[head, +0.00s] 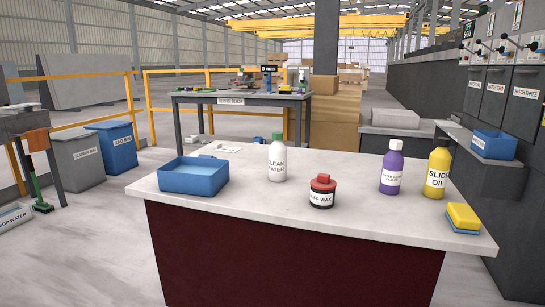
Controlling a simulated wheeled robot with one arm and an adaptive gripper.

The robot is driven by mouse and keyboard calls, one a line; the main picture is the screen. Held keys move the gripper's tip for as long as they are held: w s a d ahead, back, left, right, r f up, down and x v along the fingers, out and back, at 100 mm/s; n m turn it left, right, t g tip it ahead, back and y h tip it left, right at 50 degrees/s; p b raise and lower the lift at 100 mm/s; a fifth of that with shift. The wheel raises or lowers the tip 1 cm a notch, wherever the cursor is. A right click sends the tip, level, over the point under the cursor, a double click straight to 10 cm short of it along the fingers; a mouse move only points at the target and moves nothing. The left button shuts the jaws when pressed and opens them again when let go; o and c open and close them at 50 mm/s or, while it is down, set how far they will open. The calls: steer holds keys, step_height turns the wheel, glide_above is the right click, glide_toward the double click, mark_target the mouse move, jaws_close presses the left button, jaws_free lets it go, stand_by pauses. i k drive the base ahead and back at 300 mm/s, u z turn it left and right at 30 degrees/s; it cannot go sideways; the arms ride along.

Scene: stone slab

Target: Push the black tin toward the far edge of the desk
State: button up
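A short black tin (322,198) with a red lid and a white label ending in "WAX" stands upright on the desk (250,205). The desk has a pale stone top and a dark red front. The tin is near the middle of the top, closer to the near edge than to the far edge. My gripper is not in the head view, and nothing touches the tin.
A white bottle (277,165) stands behind and left of the tin, and a blue tray (193,178) is farther left. A purple bottle (390,176), a yellow oil bottle (437,178) and a yellow-blue sponge (463,217) are right. The top directly behind the tin looks clear.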

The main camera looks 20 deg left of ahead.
mark_target(319, 199)
steer(key=u, duration=1)
steer(key=i, duration=1)
steer(key=u, duration=1)
